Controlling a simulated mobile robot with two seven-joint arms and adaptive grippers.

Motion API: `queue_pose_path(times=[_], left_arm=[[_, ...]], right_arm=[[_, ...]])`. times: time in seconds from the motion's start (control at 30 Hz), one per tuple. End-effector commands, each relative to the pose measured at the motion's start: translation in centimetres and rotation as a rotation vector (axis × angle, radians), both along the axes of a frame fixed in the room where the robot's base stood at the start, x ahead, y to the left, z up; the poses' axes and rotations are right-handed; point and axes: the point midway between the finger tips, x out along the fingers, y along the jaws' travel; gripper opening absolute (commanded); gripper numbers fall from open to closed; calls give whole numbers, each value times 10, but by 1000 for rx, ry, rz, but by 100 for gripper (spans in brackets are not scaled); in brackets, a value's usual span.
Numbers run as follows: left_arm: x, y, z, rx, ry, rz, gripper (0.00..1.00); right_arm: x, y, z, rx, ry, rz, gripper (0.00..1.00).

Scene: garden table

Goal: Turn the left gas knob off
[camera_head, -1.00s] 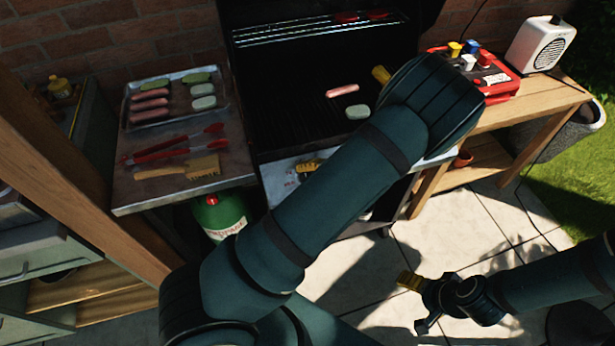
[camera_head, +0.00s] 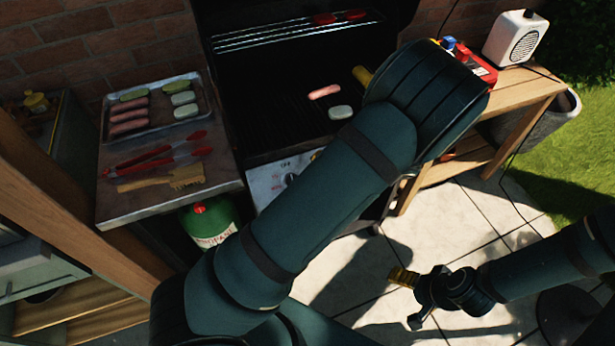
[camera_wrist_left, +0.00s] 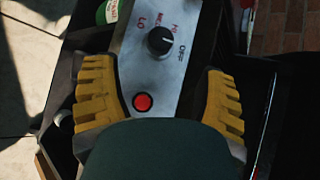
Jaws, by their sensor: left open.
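The grill's control panel (camera_head: 266,182) shows a black knob (camera_head: 290,178) partly beside my left arm. In the left wrist view the knob (camera_wrist_left: 160,41) sits on the silver panel (camera_wrist_left: 184,62), with OFF at its right, HI above and LO at its left. It has a small white mark whose exact setting I cannot tell. A red button (camera_wrist_left: 144,102) lies below it. My left gripper (camera_wrist_left: 162,95) is open, its yellow fingers apart either side of the panel and short of the knob. My right gripper (camera_head: 403,277) hangs over the paving, away from the grill.
A sausage (camera_head: 324,92) and a pale patty (camera_head: 340,112) lie on the grill. A wooden table (camera_head: 520,88) is at right.

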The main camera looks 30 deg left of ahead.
Motion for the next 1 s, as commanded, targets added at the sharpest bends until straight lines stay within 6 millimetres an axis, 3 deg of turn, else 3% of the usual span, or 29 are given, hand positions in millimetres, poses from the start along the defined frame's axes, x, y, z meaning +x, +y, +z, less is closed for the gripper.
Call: queue_pose_path(times=[0.23, 0.77, 0.87, 1.0], left_arm=[[4, -17, 12, 0, 0, 0, 72], [4, -18, 12, -1, 1, 1, 72], [0, -17, 4, -31, 13, 7, 72], [-26, -14, -39, -218, 73, 38, 72]], right_arm=[[0, 0, 0, 0, 0, 0, 86], [0, 0, 0, 0, 0, 0, 86], [0, 0, 0, 0, 0, 0, 86], [0, 0, 0, 0, 0, 0, 86]])
